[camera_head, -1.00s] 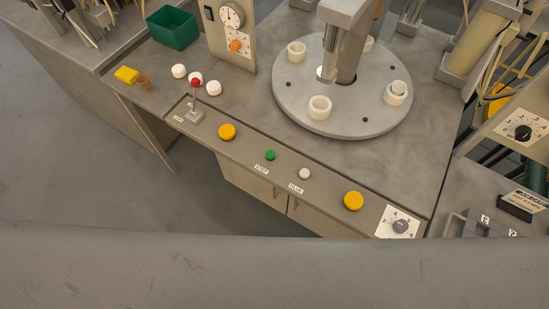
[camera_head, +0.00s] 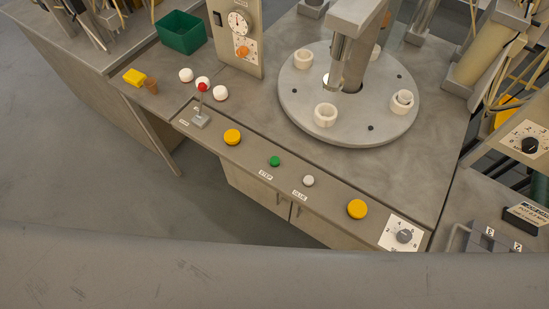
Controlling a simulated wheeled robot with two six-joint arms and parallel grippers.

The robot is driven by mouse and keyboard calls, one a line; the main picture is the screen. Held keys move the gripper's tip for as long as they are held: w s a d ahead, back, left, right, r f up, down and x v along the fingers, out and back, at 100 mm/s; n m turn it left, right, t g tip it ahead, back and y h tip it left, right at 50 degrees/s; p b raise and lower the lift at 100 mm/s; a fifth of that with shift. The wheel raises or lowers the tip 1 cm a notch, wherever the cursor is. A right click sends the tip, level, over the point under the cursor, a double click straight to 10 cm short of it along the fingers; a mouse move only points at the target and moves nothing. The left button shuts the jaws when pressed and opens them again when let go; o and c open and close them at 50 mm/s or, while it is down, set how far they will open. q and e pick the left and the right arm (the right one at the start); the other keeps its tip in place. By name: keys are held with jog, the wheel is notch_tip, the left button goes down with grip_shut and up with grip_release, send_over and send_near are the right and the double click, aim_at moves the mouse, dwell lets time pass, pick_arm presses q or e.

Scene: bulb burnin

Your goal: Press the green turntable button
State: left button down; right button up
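The small round green button (camera_head: 275,161) sits on the sloped front panel, behind a label that reads STEP. A white button (camera_head: 308,181) is to its right, and a yellow button (camera_head: 232,137) is to its left. A second yellow button (camera_head: 357,209) is farther right. The grey round turntable (camera_head: 348,135) stands behind the panel and carries several white ring holders (camera_head: 325,115). Neither of my grippers is in view.
A red-tipped lever (camera_head: 201,105) stands at the panel's left end. A dial knob (camera_head: 404,236) is at its right end. White domed pieces (camera_head: 220,93), a yellow block (camera_head: 134,77) and a green bin (camera_head: 181,32) are at the left. A gauge post (camera_head: 238,45) rises behind.

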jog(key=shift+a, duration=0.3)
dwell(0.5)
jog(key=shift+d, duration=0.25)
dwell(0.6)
